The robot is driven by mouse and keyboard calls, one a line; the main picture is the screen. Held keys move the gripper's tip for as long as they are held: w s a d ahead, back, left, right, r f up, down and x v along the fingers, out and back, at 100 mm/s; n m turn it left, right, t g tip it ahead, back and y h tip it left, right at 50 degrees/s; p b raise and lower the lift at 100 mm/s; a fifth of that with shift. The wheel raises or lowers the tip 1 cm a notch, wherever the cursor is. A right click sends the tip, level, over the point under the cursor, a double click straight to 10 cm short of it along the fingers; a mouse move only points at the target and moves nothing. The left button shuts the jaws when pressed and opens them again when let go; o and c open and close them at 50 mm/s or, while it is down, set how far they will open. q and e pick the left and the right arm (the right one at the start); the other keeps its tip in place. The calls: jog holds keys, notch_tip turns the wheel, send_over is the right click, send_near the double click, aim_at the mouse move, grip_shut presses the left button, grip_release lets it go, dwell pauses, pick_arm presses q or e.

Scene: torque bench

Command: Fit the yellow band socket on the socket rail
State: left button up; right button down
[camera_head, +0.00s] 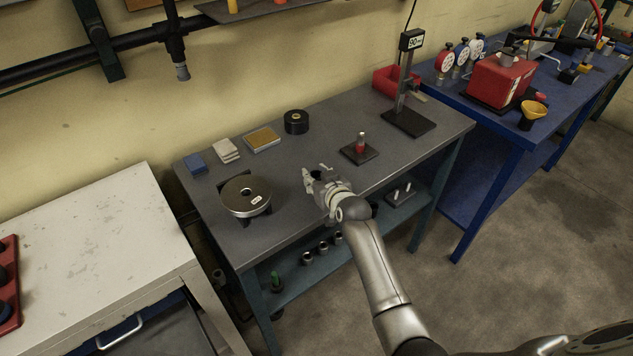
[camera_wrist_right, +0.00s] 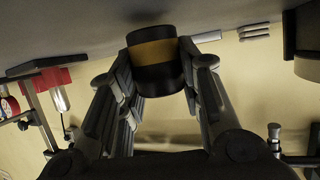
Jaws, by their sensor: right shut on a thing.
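The yellow band socket (camera_wrist_right: 155,60), a dark cylinder with a wide yellow band, is between the fingers of my right gripper in the right wrist view. My right gripper (camera_head: 316,180) is shut on it, over the front part of the grey bench in the head view. The socket is hard to make out there. A dark plate with two pale pegs (camera_head: 398,194) lies on the lower shelf, right of the gripper; I cannot tell for sure that it is the socket rail. My left gripper is not in view.
The grey bench (camera_head: 420,146) holds a round dark fixture (camera_head: 246,194), a black roll (camera_head: 296,122), a red-collared post (camera_head: 361,144) and a gauge stand (camera_head: 404,85). Several sockets (camera_head: 323,247) stand on the lower shelf (camera_head: 290,283). The bench top right of the gripper is partly clear.

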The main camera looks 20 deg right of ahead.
jog(key=shift+r+p, duration=1.85)
jog(key=shift+r, duration=0.45)
